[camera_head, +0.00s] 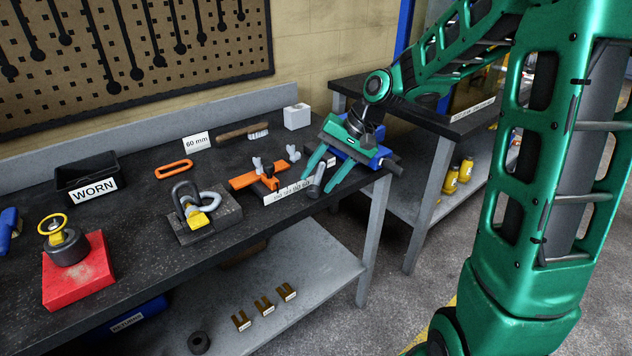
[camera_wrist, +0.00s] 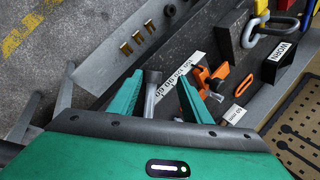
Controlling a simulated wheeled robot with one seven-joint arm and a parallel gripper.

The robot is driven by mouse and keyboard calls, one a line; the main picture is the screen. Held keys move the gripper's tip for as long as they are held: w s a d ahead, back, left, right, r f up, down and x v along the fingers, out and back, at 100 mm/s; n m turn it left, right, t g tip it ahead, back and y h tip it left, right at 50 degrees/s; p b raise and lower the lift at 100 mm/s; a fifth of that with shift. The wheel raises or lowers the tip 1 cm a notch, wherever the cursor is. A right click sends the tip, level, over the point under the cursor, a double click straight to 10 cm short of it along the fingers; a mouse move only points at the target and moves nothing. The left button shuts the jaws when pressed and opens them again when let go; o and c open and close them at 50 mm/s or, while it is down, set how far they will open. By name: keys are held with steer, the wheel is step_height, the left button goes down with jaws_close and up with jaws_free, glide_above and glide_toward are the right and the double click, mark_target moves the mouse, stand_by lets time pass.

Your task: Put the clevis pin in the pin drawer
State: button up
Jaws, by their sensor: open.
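A grey pin-like piece (camera_head: 316,182), probably the clevis pin, stands tilted near the bench's front right edge. It also shows in the wrist view (camera_wrist: 151,94), between my fingers. My gripper (camera_head: 319,180) is open around it, fingers pointing down. The fingers are on either side of the piece in the wrist view (camera_wrist: 159,80), with gaps visible; contact cannot be told.
An orange fixture (camera_head: 257,179) and a labelled white strip (camera_head: 288,192) lie left of my gripper. A steel block with a shackle (camera_head: 205,222), a red block (camera_head: 78,272) and a black WORN bin (camera_head: 88,180) stand farther left. Several brown slotted blocks (camera_head: 264,306) sit on the lower shelf.

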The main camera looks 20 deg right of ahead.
steer(key=v, duration=1)
steer(key=s+d+f+h, duration=0.2)
steer(key=s+d, duration=0.2)
steer(key=s, duration=0.4)
steer(key=s+d+f+g+h, duration=0.1)
steer(key=s+d+f+h, duration=0.1)
steer(key=s+d, duration=0.2)
steer(key=s, duration=0.3)
steer(key=shift+s+m, duration=0.3)
steer(key=shift+s, duration=0.05)
steer(key=shift+g+h, duration=0.6)
steer(key=shift+g, duration=0.3)
steer(key=s+d+f, duration=0.1)
steer(key=s, duration=0.3)
steer(key=s+d+f, duration=0.1)
steer(key=s, duration=0.3)
steer(key=s+d+f, duration=0.1)
steer(key=s+d, duration=0.1)
steer(key=s, duration=0.3)
steer(key=shift+f, duration=0.1)
steer(key=c, duration=0.5)
